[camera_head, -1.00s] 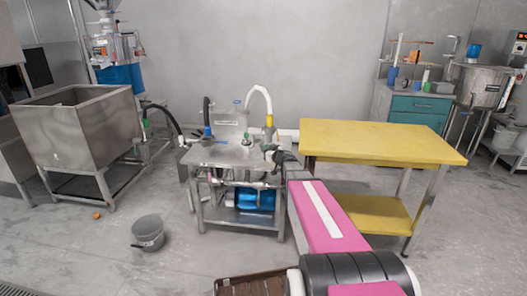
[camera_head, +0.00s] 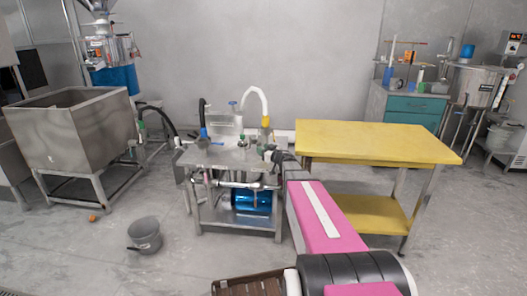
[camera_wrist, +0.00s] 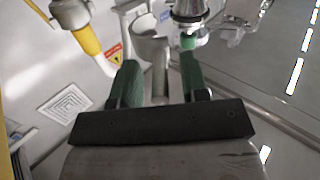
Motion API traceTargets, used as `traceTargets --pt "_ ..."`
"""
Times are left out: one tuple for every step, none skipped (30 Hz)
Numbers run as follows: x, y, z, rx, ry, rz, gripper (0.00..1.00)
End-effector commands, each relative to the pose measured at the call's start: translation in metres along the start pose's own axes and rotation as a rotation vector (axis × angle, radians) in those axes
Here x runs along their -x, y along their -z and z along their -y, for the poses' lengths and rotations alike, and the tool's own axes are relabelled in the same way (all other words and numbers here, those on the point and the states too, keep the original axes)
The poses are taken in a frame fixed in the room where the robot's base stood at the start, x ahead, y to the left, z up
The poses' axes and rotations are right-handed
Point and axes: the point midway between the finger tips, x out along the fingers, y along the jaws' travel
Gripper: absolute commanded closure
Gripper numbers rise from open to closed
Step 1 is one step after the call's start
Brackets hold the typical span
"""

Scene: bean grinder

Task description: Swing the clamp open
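A grey metal ring-like piece (camera_wrist: 153,48), which looks like the clamp, has a short stem between my fingers in the wrist view. My gripper (camera_wrist: 159,66) has its two green fingers apart, one on each side of that stem. I cannot tell whether either finger touches it. A shiny metal fitting (camera_wrist: 189,10) with a green part below it (camera_wrist: 188,42) is just beyond the right finger. In the head view my gripper (camera_head: 270,154) is at the right side of the steel pump table (camera_head: 215,158); the clamp is too small to tell there.
The yellow-and-white hose (camera_head: 264,105) rises close behind my gripper and also shows in the wrist view (camera_wrist: 86,40). A yellow table (camera_head: 375,142) stands close on the right. A grey bucket (camera_head: 145,235) and a steel bin (camera_head: 75,135) are on the left.

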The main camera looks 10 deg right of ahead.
Motion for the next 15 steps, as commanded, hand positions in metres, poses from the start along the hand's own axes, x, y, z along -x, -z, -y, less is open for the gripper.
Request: traceTargets --pt "0.000 0.000 0.000 0.000 0.000 0.000 0.59" --pt "0.000 0.000 0.000 0.000 0.000 0.000 0.59" --pt "0.000 0.000 0.000 0.000 0.000 0.001 0.59" --pt "0.001 0.000 0.000 0.000 0.000 0.001 0.59" --pt "0.001 0.000 0.000 0.001 0.000 0.001 0.59" --pt "0.004 0.000 0.000 0.001 0.000 0.001 0.59" --pt "0.006 0.000 0.001 0.001 0.000 0.001 0.59" --pt "0.009 0.000 0.001 0.001 0.000 0.001 0.59" --pt "0.014 0.000 0.001 0.001 0.000 0.001 0.59" --pt "0.018 0.000 0.001 0.001 0.000 0.001 0.59" --pt "0.023 0.001 0.002 0.001 0.000 0.001 0.59" --pt "0.031 0.001 0.002 0.001 0.000 0.001 0.59" --pt "0.037 0.001 0.002 0.001 -0.001 0.001 0.59" --pt "0.043 0.001 0.001 0.001 -0.002 0.001 0.59" --pt "0.051 0.001 0.002 0.001 -0.002 0.001 0.59"
